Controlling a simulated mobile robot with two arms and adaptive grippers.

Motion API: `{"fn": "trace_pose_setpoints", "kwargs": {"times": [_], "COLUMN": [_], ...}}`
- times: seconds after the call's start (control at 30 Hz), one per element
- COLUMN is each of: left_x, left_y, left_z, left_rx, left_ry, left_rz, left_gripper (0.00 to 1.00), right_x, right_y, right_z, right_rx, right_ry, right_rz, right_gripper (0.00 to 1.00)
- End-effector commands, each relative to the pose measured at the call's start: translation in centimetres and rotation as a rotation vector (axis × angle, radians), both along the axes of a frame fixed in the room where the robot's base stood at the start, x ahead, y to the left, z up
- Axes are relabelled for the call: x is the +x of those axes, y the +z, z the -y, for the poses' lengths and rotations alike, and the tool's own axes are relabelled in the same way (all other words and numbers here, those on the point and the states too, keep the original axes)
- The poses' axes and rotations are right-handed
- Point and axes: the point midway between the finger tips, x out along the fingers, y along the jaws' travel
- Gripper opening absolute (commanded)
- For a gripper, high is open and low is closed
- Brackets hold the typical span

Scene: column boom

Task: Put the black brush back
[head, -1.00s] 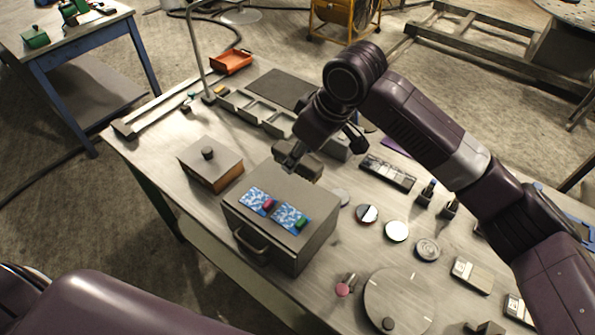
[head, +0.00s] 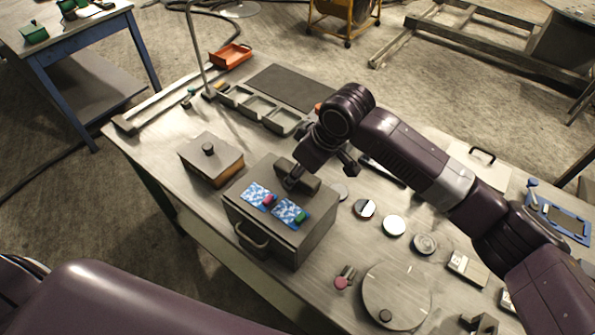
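I cannot make out the black brush for certain. A slim dark object (head: 383,171) lies on the table beyond my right arm, partly covered by it; I cannot tell whether it is the brush. My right gripper (head: 291,184) points down at the far edge of the grey box (head: 315,238) with a front handle. A dark blocky shape (head: 312,179) is close beside the fingers; I cannot tell if they hold it. The finger opening is too small to read. My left arm shows at the bottom left, but its gripper is out of view.
On the grey box lie blue-and-white patterned cards (head: 291,212) with small pink and green pieces. A knobbed lidded box (head: 211,160) stands left. Several round discs (head: 394,225) and a turntable (head: 397,296) lie right. A grey divided tray (head: 262,107) is behind.

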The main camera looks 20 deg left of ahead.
Motion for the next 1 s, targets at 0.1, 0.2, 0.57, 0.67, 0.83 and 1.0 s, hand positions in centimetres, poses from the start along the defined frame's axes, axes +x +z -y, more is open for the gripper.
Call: {"fn": "trace_pose_setpoints", "kwargs": {"times": [0.1, 0.2, 0.57, 0.67, 0.83, 1.0], "left_x": [0.0, 0.0, 0.0, 0.0, 0.0, 0.0], "left_y": [0.0, 0.0, -0.6, -1.1, -1.9, -2.4], "left_z": [0.0, 0.0, 0.0, -0.1, -0.1, -0.1], "left_rx": [0.0, 0.0, 0.0, 0.001, 0.001, 0.001], "left_ry": [0.0, 0.0, 0.0, -0.001, -0.001, -0.001], "left_rz": [0.0, 0.0, 0.0, 0.0, 0.0, 0.0], "left_gripper": [1.0, 1.0, 1.0, 1.0, 1.0, 1.0], "right_x": [0.0, 0.0, -0.1, -0.4, -0.9, -1.3], "right_y": [0.0, 0.0, 1.9, 3.8, 7.3, 10.0], "right_z": [0.0, 0.0, 0.6, 1.3, 2.7, 3.7], "right_rx": [0.0, 0.0, 0.002, 0.003, 0.002, 0.002], "right_ry": [0.0, 0.0, 0.0, 0.001, 0.0, 0.0], "right_rz": [0.0, 0.0, 0.002, 0.005, 0.004, 0.002], "right_gripper": [0.44, 0.44, 0.44, 0.44, 0.44, 0.44]}}
